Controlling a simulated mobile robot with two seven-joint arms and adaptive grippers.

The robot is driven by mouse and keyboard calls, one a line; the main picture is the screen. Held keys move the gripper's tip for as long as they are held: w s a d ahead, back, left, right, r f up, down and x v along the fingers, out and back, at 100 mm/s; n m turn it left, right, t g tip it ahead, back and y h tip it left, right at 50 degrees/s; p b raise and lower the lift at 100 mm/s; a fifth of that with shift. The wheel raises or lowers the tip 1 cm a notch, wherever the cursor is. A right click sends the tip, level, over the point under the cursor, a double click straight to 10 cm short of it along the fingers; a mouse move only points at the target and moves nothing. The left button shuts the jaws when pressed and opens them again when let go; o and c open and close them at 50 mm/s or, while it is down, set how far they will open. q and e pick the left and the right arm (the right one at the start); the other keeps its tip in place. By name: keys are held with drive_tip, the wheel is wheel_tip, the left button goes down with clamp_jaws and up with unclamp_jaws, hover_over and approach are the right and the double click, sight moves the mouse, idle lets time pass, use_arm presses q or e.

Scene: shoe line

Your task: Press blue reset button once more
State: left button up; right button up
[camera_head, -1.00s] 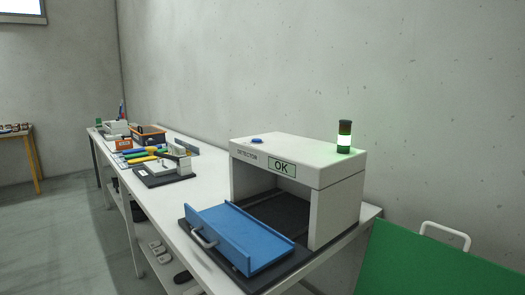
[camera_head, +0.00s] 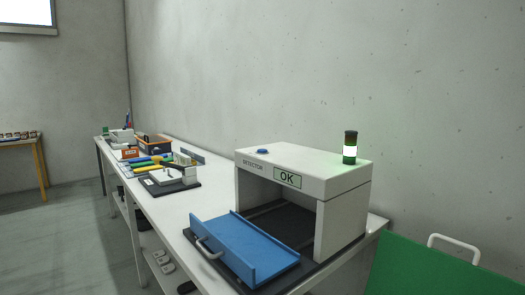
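The detector's front panel (camera_head: 287,177) reads OK. A signal lamp (camera_head: 350,148) on the box's right end glows white-green. A blue tray (camera_head: 243,247) with a grey handle lies in front of the detector's opening, on a dark base. Neither of my grippers is in view.
The white table (camera_head: 188,208) runs back to the left. It carries a black fixture (camera_head: 171,187), coloured tools and an orange-black box (camera_head: 155,144). A green panel (camera_head: 440,268) with a white handle stands at the lower right. Floor is free at left.

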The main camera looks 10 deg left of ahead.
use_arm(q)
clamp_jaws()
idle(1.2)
